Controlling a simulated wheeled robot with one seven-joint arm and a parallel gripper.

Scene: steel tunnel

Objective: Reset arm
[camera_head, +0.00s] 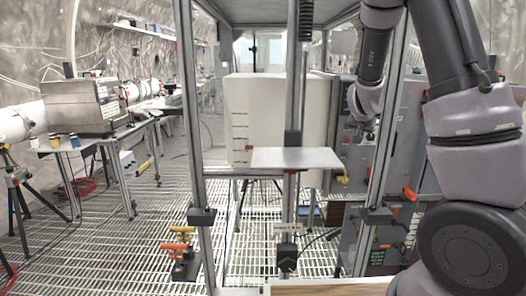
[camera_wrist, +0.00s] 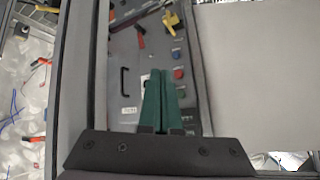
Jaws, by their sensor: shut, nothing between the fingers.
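My gripper shows in the wrist view (camera_wrist: 160,74) as two green fingers pressed together, with nothing between them. Behind it in that view is a grey panel (camera_wrist: 130,45) with a black handle, red and blue knobs and a yellow part. I cannot tell how far the fingertips are from the panel. In the head view my arm is folded on the right side, its upper links raised in front of the frame. My gripper cannot be made out in the head view.
Metal posts (camera_head: 191,120) stand close ahead, with a small flat plate (camera_head: 296,158) between them. A white cabinet (camera_head: 275,110) is behind. Grey control panels (camera_head: 398,150) stand at the right, near my arm. A table with a metal box (camera_head: 80,105) is at the left. Grated floor (camera_head: 150,215) lies open at left.

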